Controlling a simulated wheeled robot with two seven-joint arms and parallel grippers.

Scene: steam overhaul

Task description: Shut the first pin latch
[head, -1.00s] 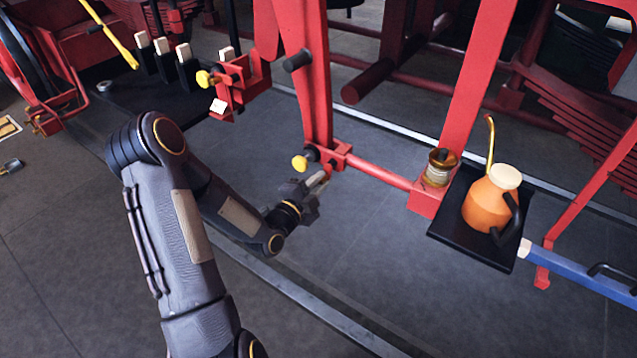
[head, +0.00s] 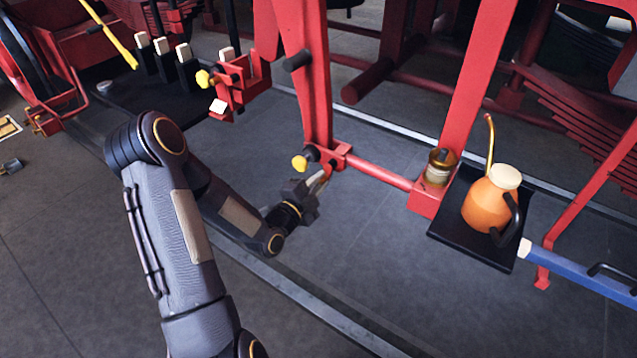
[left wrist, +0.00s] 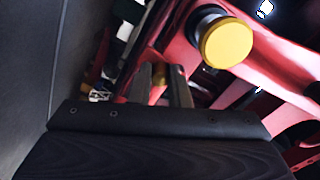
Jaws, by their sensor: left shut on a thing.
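The pin latch (head: 334,157) is a red bracket with a round yellow knob (head: 299,163) on a dark collar, low on the red post. The knob shows large in the left wrist view (left wrist: 228,43), to the right of the fingers. My left gripper (head: 319,181) is at the bracket's lower side, below and right of the knob. Its fingers (left wrist: 163,80) are shut on a small part of the latch, mostly hidden between them; a bit of yellow and red shows there. A similar red bracket with a yellow knob (head: 204,79) stands further left. My right gripper is out of view.
An orange oil can (head: 490,205) stands on a black tray (head: 455,240). Black levers with pale grips (head: 183,52) stand at upper left. The floor in front is clear.

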